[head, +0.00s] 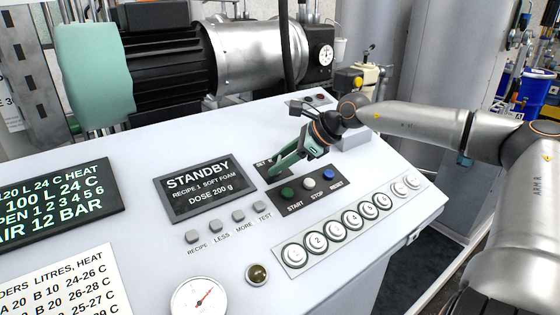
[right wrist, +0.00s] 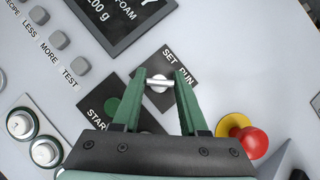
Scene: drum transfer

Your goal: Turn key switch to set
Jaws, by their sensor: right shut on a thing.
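The key switch (right wrist: 159,84) is a small silver bar on a dark plate (right wrist: 185,62) marked SET and RUN. In the right wrist view the bar lies across the gap between my green fingertips, which touch its ends. I cannot tell which mark it points to. My right gripper (right wrist: 160,80) is shut on it. In the head view the right gripper (head: 272,172) reaches down to the panel from the right and covers the switch. Only the SET mark (head: 261,164) shows beside the fingers. My left gripper is in neither view.
The display (head: 205,190) left of the switch reads STANDBY. START (head: 287,193), STOP (head: 309,184) and RESET (head: 330,174) buttons sit close below the fingers. A red mushroom button (right wrist: 250,142) with a yellow collar is near the gripper. Numbered round buttons (head: 350,220) line the panel's front.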

